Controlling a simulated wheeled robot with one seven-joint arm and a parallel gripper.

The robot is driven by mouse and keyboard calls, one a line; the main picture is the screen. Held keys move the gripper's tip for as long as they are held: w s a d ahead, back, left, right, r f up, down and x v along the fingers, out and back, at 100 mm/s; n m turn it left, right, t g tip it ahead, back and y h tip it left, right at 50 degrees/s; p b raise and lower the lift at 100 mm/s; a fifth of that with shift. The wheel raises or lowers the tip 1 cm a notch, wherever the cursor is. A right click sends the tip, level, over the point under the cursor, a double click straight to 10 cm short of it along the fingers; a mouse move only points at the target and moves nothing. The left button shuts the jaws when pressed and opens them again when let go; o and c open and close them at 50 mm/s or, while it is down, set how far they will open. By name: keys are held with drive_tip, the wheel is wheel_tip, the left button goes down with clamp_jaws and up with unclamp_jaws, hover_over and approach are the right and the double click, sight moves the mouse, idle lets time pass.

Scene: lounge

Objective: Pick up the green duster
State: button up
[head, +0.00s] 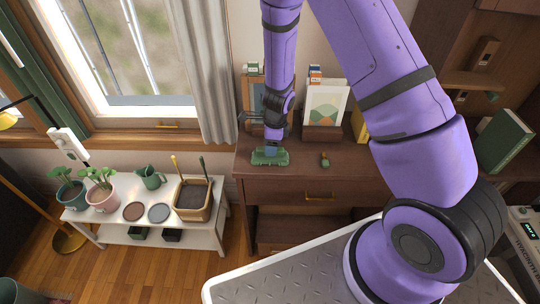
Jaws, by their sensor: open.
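The green duster (269,158) lies on the brown wooden dresser (330,180), near its front left part. My gripper (272,143) reaches down from above, right over the duster, and is open. The fingertips are small and dark here, and I cannot tell whether they touch the duster or stop just above it. Part of the duster's top is hidden behind the gripper.
A small green-and-brown item (324,160) lies right of the duster. A picture card in a holder (325,105) and a wooden frame (254,95) stand behind. A white bench (215,215) with plants stands left. A green book (503,142) is at right.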

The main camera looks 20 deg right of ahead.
drive_tip(key=f, duration=0.3)
drive_tip(key=shift+a+f, duration=0.1)
drive_tip(key=shift+a, duration=0.1)
drive_tip(key=c, duration=1)
drive_tip(key=shift+c, duration=0.2)
